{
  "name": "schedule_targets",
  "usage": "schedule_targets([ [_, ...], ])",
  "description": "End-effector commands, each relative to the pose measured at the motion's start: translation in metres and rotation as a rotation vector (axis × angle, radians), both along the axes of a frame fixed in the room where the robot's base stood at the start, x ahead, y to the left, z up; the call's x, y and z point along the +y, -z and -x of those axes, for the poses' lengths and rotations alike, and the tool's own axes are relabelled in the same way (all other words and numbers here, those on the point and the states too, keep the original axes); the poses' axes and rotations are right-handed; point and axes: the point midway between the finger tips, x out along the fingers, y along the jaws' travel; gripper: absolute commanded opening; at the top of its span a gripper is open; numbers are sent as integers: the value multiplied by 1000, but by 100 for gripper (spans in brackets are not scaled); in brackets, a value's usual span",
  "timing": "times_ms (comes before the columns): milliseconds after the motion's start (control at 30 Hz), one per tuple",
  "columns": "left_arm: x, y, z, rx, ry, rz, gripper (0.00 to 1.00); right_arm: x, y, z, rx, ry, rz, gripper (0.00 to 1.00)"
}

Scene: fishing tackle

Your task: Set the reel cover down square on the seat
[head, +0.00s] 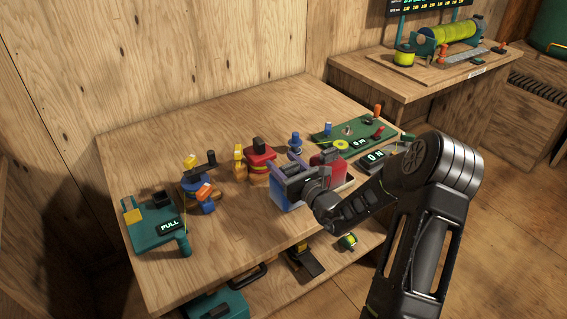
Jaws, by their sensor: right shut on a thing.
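My right gripper (289,166) reaches in from the right, low over the middle of the workbench. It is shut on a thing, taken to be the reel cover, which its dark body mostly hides. Purple parts show at its front. Directly below and beside it are a blue box-like part (287,201) and a red one (328,162). Whether the held thing touches them, and whether it is level or tilted, I cannot tell. I cannot make out the seat for certain. My left gripper is not in view.
Left of my gripper stand a red-and-yellow block with a black top (259,163) and a colourful reel-like stack (197,188). A green PULL unit (157,221) is far left. A green board (352,134) and a small display (374,159) are right.

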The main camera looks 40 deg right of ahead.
Motion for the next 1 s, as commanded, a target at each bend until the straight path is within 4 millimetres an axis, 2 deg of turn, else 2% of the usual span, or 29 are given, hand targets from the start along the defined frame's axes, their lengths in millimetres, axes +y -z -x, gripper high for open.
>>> schedule_targets([
  [567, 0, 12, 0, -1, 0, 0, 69, 0, 15, 0, -1, -1, 0, 14],
  [600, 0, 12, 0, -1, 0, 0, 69, 0, 15, 0, -1, -1, 0, 55],
  [900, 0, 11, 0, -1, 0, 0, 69, 0, 14, 0, 0, 0, 0, 79],
  [1000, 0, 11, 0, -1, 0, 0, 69, 0, 14, 0, 0, 0, 0, 79],
])
